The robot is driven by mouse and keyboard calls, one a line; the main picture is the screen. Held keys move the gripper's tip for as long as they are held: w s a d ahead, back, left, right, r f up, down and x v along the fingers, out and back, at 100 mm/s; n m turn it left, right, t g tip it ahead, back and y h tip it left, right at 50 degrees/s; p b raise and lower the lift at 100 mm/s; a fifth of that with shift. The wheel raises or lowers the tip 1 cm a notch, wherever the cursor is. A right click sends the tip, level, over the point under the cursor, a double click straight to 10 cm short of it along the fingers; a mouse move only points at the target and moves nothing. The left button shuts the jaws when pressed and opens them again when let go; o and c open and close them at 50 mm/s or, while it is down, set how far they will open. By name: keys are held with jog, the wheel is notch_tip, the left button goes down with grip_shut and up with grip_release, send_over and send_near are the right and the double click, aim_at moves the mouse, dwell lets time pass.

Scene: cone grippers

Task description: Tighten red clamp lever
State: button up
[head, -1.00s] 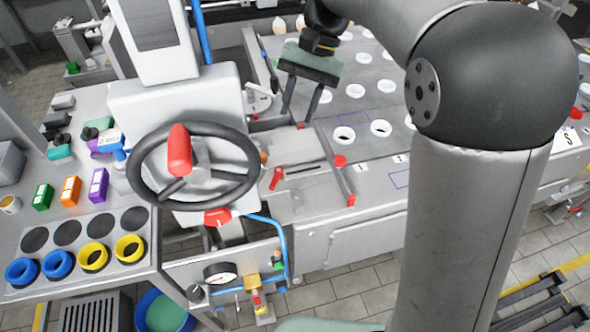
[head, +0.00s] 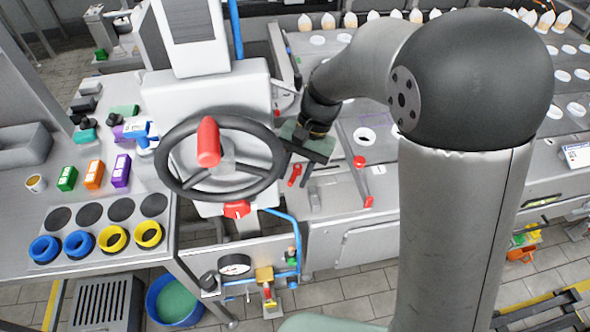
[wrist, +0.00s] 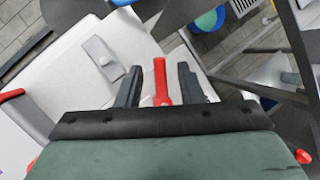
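A small red clamp lever (head: 295,176) sits on the grey machine top just right of the black handwheel. In the wrist view the red lever (wrist: 161,78) stands between the fingertips, with a gap visible on each side. My gripper (head: 296,167) is open, with one dark finger to each side of the lever in the head view. It also shows in the wrist view (wrist: 159,84), where its green-grey body fills the lower part. I cannot tell whether either finger touches the lever.
The black handwheel (head: 163,160) with a red handle (head: 208,142) is close on the left. A red-ended bar (head: 363,180) is to the right. A grey latch plate (wrist: 103,57) lies left of the fingers. A blue pipe (head: 285,216) runs below.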

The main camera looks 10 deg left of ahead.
jog(key=shift+c, duration=0.3)
grip_shut()
jog(key=m, duration=0.1)
jog(key=a+m+t+y, duration=0.1)
jog(key=m, duration=0.3)
jog(key=shift+w+a+t+y, duration=0.15)
jog(key=shift+a+t+y, duration=0.15)
jog(key=shift+t, duration=0.1)
jog(key=m, duration=0.1)
jog(key=m+t, duration=0.1)
jog(key=m+p, duration=0.1)
jog(key=shift+w+a+r+m+y, duration=0.1)
jog(key=shift+w+a+m+y, duration=0.2)
jog(key=shift+a+m, duration=0.1)
jog(key=shift+w+a+m+t+p, duration=0.1)
jog(key=shift+w+m+t+p, duration=0.1)
jog(key=shift+m+t+p, duration=0.4)
jog(key=shift+w+a+m+t+p, duration=0.15)
jog(key=shift+m+t, duration=0.15)
jog(key=shift+m, duration=0.6)
